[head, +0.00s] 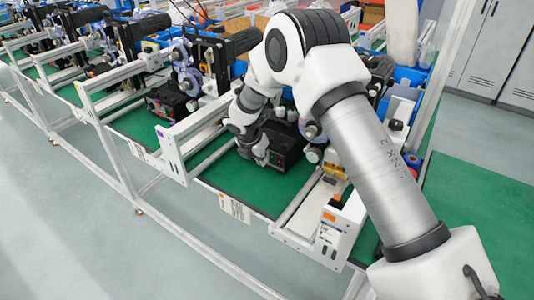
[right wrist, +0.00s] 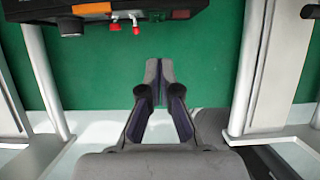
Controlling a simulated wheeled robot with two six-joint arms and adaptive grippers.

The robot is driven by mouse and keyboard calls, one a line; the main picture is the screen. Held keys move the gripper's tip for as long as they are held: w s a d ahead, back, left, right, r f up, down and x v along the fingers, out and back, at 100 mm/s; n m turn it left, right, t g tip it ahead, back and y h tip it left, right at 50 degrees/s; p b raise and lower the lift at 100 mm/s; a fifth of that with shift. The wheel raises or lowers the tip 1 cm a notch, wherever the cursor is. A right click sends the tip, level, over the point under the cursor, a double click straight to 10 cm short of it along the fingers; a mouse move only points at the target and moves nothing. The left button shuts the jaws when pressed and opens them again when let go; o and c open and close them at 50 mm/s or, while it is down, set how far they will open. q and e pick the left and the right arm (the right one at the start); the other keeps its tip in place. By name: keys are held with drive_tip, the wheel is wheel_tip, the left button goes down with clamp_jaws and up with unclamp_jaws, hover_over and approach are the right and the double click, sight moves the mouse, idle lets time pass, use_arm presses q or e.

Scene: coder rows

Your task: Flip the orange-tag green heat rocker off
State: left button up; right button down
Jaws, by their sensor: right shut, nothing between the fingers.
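A black control box (head: 285,148) sits on the green mat between white rails in the head view. My right gripper (head: 261,162) is at the left of its front, partly hidden by my own wrist. In the right wrist view the box (right wrist: 190,18) fills the top edge. It carries a dark knob (right wrist: 70,27), small red switches (right wrist: 114,27) and an orange strip (right wrist: 92,8). My right gripper (right wrist: 159,66) is shut and empty, apart from the box over bare mat. My left gripper is out of view.
White rails (right wrist: 46,80) stand on both sides of the gripper in the right wrist view. The green mat (right wrist: 200,75) is clear around the fingertips. More machines (head: 190,65) line the bench to the left, and an open floor (head: 80,220) lies in front.

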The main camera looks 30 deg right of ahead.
wheel_tip(320, 180, up, 10)
drive_tip(key=shift+a+f+b, duration=0.2)
drive_tip(key=shift+a+b, duration=0.1)
drive_tip(key=shift+b, duration=0.1)
drive_tip(key=shift+s+f, duration=0.1)
